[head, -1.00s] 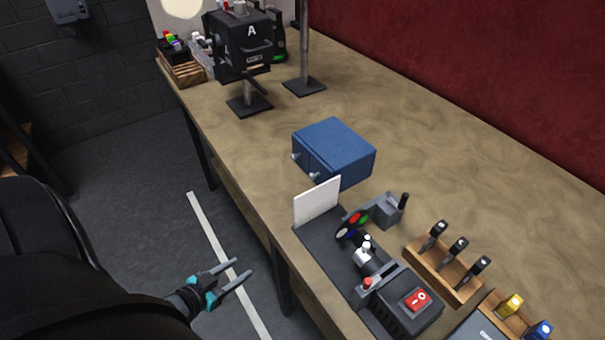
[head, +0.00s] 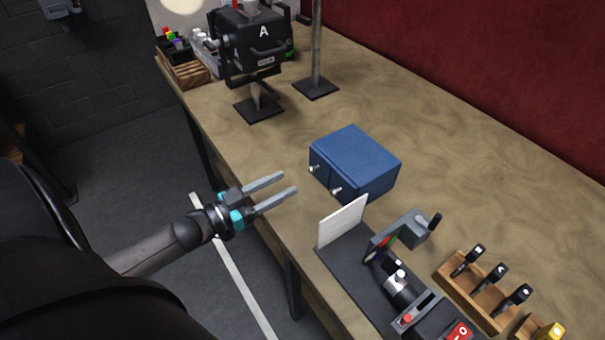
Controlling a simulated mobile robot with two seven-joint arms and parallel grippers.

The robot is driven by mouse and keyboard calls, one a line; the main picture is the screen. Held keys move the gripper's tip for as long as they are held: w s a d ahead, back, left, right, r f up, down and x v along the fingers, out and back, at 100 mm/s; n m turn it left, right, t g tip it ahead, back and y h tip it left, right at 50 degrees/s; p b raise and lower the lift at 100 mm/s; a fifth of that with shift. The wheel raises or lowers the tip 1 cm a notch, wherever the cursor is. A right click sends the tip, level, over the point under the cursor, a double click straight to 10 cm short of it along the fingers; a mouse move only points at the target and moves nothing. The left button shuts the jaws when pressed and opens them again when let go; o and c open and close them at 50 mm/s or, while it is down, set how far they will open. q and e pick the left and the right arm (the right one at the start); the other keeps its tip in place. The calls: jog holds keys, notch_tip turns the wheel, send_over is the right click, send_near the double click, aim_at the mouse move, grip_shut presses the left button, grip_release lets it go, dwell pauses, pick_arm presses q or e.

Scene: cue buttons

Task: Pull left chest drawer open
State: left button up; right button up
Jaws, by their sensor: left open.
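A blue chest (head: 356,160) stands on the workbench in the middle of the head view. Its front faces left and carries two small silver knobs, a left one (head: 313,170) and a right one (head: 336,190). Both drawers look shut. My left gripper (head: 290,183) is open and empty, its two grey fingers pointing right toward the chest front. Its tips are near the bench's front edge, a short gap from the knobs. My right gripper is not in view.
The workbench (head: 440,170) runs diagonally. A white panel (head: 342,221) and a device with a coloured disc stand close in front of the chest. A wooden rack (head: 485,290) holds several dark tools. A black box marked A (head: 250,45) stands behind.

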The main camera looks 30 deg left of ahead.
pick_arm(q)
jog(key=x, duration=0.6)
jog(key=shift+w, duration=0.25)
grip_shut()
dwell(1.2)
